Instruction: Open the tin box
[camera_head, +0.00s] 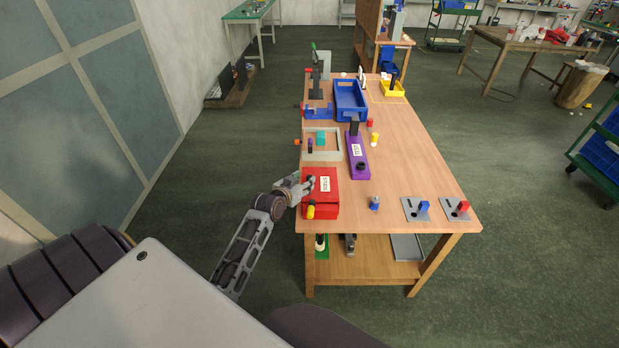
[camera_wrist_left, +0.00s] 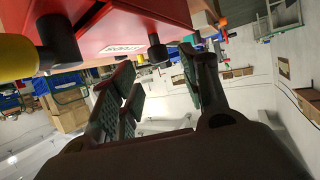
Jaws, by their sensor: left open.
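The red tin box (camera_head: 330,190) with a white label on top lies at the left edge of the wooden table, and its lid looks closed. A yellow knob (camera_head: 310,212) is on its near left side. My left gripper (camera_head: 309,184) is at the box's left edge. In the left wrist view the red box (camera_wrist_left: 120,22) fills the top, with the yellow knob (camera_wrist_left: 16,58) at left. A dark round knob (camera_wrist_left: 157,50) on the box shows between the open fingertips (camera_wrist_left: 158,64); no contact is visible. My right gripper is not in view.
On the table (camera_head: 410,160), a wooden tray (camera_head: 335,156) and a purple fixture (camera_head: 357,165) stand just beyond the box. A small blue-grey part (camera_head: 375,203) and grey plates (camera_head: 416,210) lie to the right. A blue bin (camera_head: 350,112) is farther back. The right middle tabletop is clear.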

